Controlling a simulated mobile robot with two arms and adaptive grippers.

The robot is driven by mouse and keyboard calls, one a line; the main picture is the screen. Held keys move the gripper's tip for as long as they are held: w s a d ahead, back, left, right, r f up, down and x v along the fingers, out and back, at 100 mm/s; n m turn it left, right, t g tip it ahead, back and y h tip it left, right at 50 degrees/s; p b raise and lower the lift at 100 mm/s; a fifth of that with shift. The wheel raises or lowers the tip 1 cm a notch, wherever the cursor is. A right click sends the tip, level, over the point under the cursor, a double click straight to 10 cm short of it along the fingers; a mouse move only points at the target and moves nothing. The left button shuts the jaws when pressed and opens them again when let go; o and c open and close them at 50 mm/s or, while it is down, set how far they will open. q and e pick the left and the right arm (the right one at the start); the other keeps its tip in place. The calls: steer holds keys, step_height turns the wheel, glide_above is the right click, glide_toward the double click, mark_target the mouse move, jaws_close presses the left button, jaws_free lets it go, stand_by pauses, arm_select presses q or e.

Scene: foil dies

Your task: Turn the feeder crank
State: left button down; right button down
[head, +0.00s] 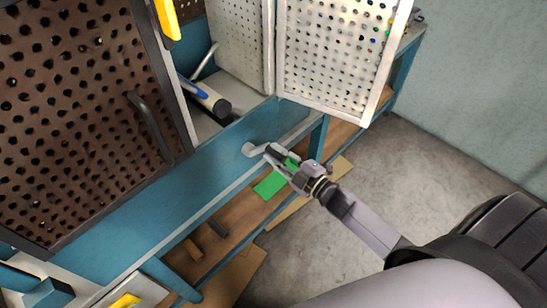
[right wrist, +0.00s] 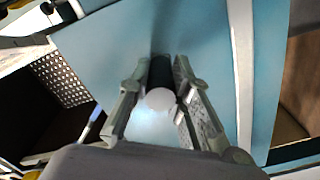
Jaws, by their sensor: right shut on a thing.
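The feeder crank shows in the head view as a pale grey hub (head: 249,149) on the blue front panel of the machine. My right gripper (head: 271,153) is at the crank, and its fingers hide most of the handle. In the right wrist view, my right gripper (right wrist: 160,84) has one finger on each side of a dark handle (right wrist: 160,70) with a pale rounded end (right wrist: 160,98). The gripper is shut on this handle. The blue panel (right wrist: 105,50) lies behind it. My left gripper is in neither view.
A perforated brown door (head: 85,110) with a bar handle stands at the left. A white-framed perforated door (head: 335,55) stands open above the crank. A roller (head: 212,102) lies inside the machine. A lower shelf holds a green sheet (head: 270,185). Bare floor (head: 400,160) lies to the right.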

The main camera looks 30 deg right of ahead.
mark_target(275, 155)
steer(key=r+n, duration=0.1)
steer(key=n, duration=0.1)
steer(key=r+n, duration=0.1)
steer(key=shift+w+d+r+n+p, duration=0.1)
steer(key=shift+d+n+p, duration=0.1)
steer(key=shift+n+p, duration=0.15)
steer(key=r+n, duration=0.1)
steer(key=n, duration=0.1)
steer(key=r+n, duration=0.1)
steer(key=n, duration=0.1)
steer(key=shift+a+n, duration=0.2)
steer(key=shift+n, duration=0.15)
steer(key=n, duration=0.1)
steer(key=r+n, duration=0.1)
steer(key=n, duration=0.1)
steer(key=shift+s+a+r, duration=0.25)
steer(key=shift+a, duration=0.15)
steer(key=shift+s+a+r+n, duration=0.1)
steer(key=shift+a+r+n, duration=0.15)
steer(key=shift+n, duration=0.55)
steer(key=shift+s+a+r+n, duration=0.1)
steer(key=shift+a+r+n, duration=0.15)
steer(key=shift+n, duration=0.55)
steer(key=shift+s+a+r+n, duration=0.15)
steer(key=shift+a+n, duration=0.1)
steer(key=shift+n, duration=0.55)
steer(key=c, duration=1.4)
jaws_free()
steer(key=shift+c, duration=0.2)
